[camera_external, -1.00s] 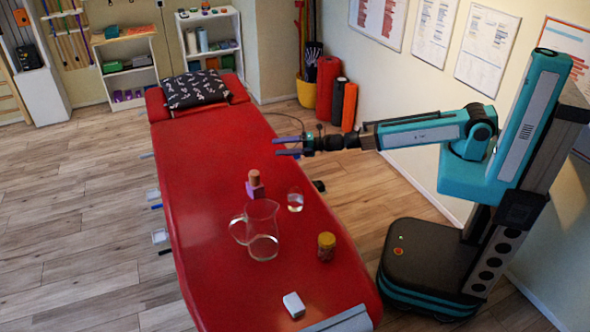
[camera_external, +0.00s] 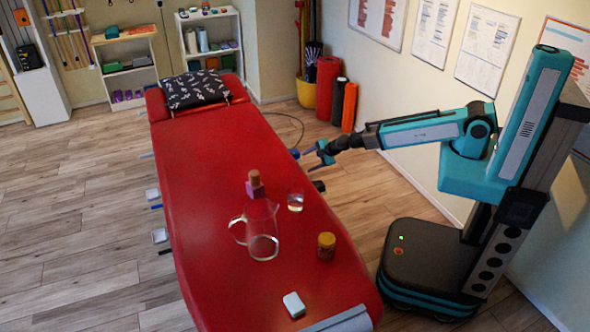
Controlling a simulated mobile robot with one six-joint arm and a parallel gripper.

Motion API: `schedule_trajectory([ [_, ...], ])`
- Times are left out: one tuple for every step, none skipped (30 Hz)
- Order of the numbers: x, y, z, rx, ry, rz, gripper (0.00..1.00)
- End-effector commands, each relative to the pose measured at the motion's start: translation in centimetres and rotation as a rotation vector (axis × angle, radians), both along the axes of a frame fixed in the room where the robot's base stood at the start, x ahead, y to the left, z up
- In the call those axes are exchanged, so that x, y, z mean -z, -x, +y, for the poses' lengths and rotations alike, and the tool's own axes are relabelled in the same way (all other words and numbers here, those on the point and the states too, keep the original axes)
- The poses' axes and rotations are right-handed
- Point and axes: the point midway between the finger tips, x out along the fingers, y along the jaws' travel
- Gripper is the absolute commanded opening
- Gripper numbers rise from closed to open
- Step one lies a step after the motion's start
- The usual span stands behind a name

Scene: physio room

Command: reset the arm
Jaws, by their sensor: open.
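My gripper (camera_external: 305,159) is in the air at the right side of the red treatment table (camera_external: 205,190), near its edge. Its jaws are open, with nothing seen between them. The teal arm reaches left from my column, nearly level, with the wrist dipping slightly down toward the gripper.
On the table stand a clear glass jug (camera_external: 262,232), a glass of water (camera_external: 295,202), a purple block with an orange-brown top (camera_external: 255,186), a yellow-lidded jar (camera_external: 326,247) and a small white box (camera_external: 293,305). A patterned pillow (camera_external: 197,89) lies at the far end. Rolled mats (camera_external: 327,90) stand by the wall.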

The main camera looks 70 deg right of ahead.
Motion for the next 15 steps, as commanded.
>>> schedule_trajectory([
  [2.3,1.5,-0.1,0.031,-0.024,0.043,0.61],
  [3.3,2.4,-0.1,0.053,-0.039,0.069,0.61],
  [4.8,3.6,-0.2,0.082,-0.058,0.104,0.61],
  [5.8,4.5,-0.2,0.103,-0.072,0.129,0.61],
  [6.9,5.4,-0.2,0.127,-0.088,0.157,0.61],
  [8.3,6.8,-0.3,0.157,-0.106,0.194,0.61],
  [9.3,7.7,-0.3,0.181,-0.119,0.22,0.61],
  [10.3,8.8,-0.3,0.205,-0.133,0.248,0.61],
  [11.7,10.3,-0.2,0.239,-0.151,0.287,0.61],
  [12.7,11.4,-0.2,0.264,-0.163,0.315,0.61],
  [13.6,12.5,-0.2,0.291,-0.175,0.344,0.61],
  [14.9,14.1,-0.1,0.326,-0.192,0.384,0.61],
  [15.8,15.2,-0.1,0.353,-0.202,0.412,0.61],
  [16.7,16.5,0.0,0.38,-0.213,0.443,0.61],
  [17.9,18.1,0.1,0.418,-0.227,0.482,0.61],
])
